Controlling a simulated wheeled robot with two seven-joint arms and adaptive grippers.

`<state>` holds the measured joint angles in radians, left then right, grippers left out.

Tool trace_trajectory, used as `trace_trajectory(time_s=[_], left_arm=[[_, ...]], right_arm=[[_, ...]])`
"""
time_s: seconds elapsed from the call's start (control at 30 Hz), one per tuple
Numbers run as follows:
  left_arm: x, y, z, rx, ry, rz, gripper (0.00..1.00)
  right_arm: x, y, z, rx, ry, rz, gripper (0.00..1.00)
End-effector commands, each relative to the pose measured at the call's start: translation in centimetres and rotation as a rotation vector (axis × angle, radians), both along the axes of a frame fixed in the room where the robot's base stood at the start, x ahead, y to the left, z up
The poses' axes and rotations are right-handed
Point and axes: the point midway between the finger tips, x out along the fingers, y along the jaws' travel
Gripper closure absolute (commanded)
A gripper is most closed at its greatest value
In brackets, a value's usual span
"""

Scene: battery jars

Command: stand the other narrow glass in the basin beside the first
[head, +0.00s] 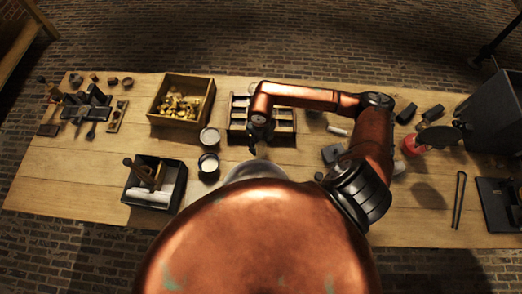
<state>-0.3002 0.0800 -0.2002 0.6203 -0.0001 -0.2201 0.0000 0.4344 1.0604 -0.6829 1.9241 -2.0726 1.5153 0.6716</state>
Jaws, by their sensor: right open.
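A pale grey round basin (254,168) shows only its far part; my own copper body hides the rest, so I cannot see what stands inside it. Two round pale-topped jars stand left of it, one farther back (209,136) and one nearer with a dark side (208,163). I cannot make out either narrow glass for sure. My right gripper (252,148) is open, just beyond the basin's far rim and in front of a dark compartment rack (237,129). Its fingers are small and dark here, and I see nothing held. My left gripper is out of view.
On the wooden table (60,180), a wooden box of brass pieces (183,99) stands at the back. A black bin with tools (155,183) is front left. Small tools lie far left. Tongs (459,200), a red object (411,147) and a dark box are right.

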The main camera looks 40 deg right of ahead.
Motion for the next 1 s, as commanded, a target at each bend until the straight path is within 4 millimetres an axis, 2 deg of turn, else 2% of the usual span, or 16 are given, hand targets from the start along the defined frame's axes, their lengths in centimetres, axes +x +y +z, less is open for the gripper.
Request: trace_trajectory(time_s=[0.07,0.77,1.0], left_arm=[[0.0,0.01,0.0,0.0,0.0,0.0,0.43],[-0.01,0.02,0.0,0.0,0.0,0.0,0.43],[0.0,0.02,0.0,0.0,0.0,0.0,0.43]], right_arm=[[0.01,0.0,0.04,0.0,0.0,0.0,0.51],[0.03,0.01,0.1,0.0,-0.001,0.0,1.0],[0.03,0.01,0.11,0.0,-0.001,0.0,1.0]])
